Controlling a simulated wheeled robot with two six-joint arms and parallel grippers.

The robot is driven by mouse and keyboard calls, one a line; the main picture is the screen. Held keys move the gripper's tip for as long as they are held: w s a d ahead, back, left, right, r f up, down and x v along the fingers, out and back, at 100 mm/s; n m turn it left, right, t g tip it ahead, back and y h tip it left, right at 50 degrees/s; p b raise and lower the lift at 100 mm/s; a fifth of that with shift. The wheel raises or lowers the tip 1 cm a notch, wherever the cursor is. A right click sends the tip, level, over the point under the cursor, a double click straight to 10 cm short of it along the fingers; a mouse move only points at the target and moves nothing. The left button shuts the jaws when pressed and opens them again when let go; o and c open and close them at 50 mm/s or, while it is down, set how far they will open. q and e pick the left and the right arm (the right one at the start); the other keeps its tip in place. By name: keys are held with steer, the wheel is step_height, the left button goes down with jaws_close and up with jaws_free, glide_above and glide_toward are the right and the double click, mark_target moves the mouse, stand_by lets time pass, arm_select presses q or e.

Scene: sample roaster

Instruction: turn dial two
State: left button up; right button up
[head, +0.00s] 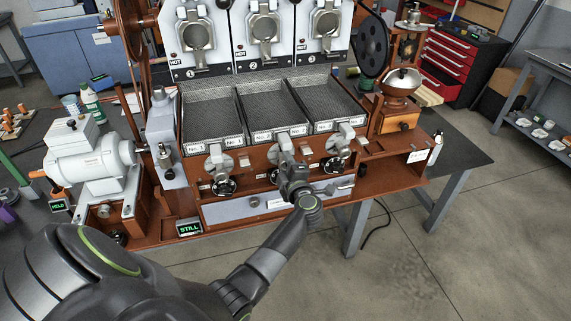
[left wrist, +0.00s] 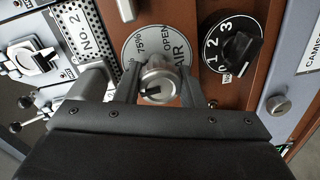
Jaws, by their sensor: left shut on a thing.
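The left gripper (head: 289,165) reaches the front of the roaster at the middle unit. In the left wrist view its two fingers (left wrist: 157,92) are shut on the silver air knob (left wrist: 157,76), one finger on each side. Behind it is a round grey plate (left wrist: 135,46) marked 75%, OPEN and AIR. A black numbered dial (left wrist: 232,48) stands beside the gripper, apart from the fingers; its 0, 1, 2 and 3 show. The No. 2 label (left wrist: 88,38) is on the other side. In the head view the gripper hides much of the middle controls. The right gripper is not in view.
Similar black dials sit at the left (head: 224,186) and right (head: 335,164) units. Mesh trays (head: 260,101) lie above the controls. A STILL display (head: 189,228) stands at lower left. A grinder (head: 398,90) stands at right. The floor in front is clear.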

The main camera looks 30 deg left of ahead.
arm_select(q)
steer(key=n, duration=0.3)
steer(key=shift+f+n+b, duration=0.1)
steer(key=shift+n+b, duration=0.2)
steer(key=shift+b, duration=0.05)
steer(key=n+b, duration=0.1)
steer(key=n, duration=0.1)
steer(key=shift+n+h, duration=0.3)
steer(key=n+b, duration=0.2)
steer(key=n, duration=0.3)
steer(key=shift+f+t+b, duration=0.1)
steer(key=shift+t+b, duration=0.3)
steer(key=n+b, duration=0.4)
steer(key=n, duration=0.1)
steer(key=n+b, duration=0.3)
steer(key=n, duration=0.1)
steer(key=shift+t, duration=0.3)
steer(key=shift+n+b, duration=0.7)
steer(key=shift+n, duration=0.2)
